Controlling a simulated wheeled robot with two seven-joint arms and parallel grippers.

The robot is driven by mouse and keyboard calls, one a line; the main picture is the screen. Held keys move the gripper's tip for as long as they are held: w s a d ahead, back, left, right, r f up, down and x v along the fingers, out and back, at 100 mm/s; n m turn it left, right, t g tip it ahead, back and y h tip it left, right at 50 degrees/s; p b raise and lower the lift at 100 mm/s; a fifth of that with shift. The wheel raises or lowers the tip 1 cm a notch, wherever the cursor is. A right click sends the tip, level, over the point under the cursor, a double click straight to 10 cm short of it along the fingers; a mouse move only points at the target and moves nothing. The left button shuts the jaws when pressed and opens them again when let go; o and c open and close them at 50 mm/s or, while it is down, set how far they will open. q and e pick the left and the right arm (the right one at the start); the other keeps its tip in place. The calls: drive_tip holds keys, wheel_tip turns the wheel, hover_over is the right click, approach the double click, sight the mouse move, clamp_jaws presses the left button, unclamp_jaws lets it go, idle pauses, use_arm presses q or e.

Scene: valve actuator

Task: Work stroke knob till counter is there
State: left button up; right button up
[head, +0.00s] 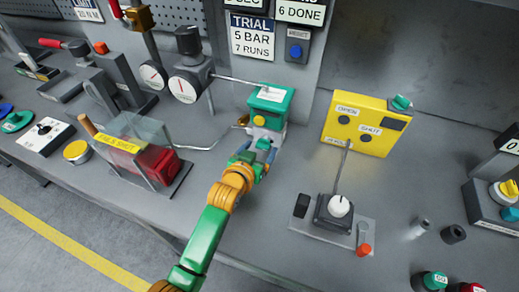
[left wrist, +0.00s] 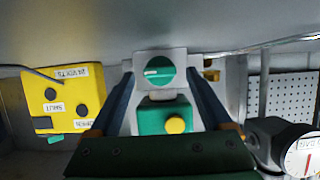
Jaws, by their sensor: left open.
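A green actuator box (head: 270,100) with a yellow button stands at the middle of the bench. A round green knob (left wrist: 152,71) with a white pointer mark sits on a pale block by the box in the left wrist view. The same knob (head: 264,143) shows partly in the head view. My left gripper (head: 256,155) is open at the knob, its two dark fingers (left wrist: 160,82) on either side with visible gaps. I cannot tell whether they touch it. A counter sign (head: 299,13) reads "6 DONE". A trial card (head: 252,37) reads "5 BAR, 7 RUNS". My right gripper is not in view.
A yellow box (head: 367,125) marked OPEN and SHUT stands right of the actuator. A joystick panel (head: 336,213) lies in front of it. Gauges (head: 186,86) and a clear-shielded red part (head: 158,166) stand left. A blue button (head: 295,51) is on the back panel.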

use_arm(q)
drive_tip(key=shift+s+a+r, duration=0.1)
drive_tip(key=shift+s+r, duration=0.05)
drive_tip(key=shift+s, duration=0.05)
drive_tip(key=c, duration=0.5)
clamp_jaws()
drive_tip(key=shift+a+r+n+h+p, duration=0.15)
drive_tip(key=shift+n+h+p, duration=0.25)
drive_tip(key=shift+n+p, duration=0.2)
drive_tip(key=shift+w+a+n+h, duration=0.1)
drive_tip(key=shift+n+h, duration=0.3)
drive_tip(key=shift+n, duration=0.1)
drive_tip(key=shift+a+f+n+h+b, duration=0.15)
drive_tip(key=shift+f+n+h+b, duration=0.3)
drive_tip(key=shift+n, duration=0.35)
drive_tip(key=shift+r+n+h, duration=0.15)
drive_tip(key=shift+n+h, duration=0.2)
drive_tip(key=shift+n, duration=0.05)
drive_tip(key=shift+g, duration=0.3)
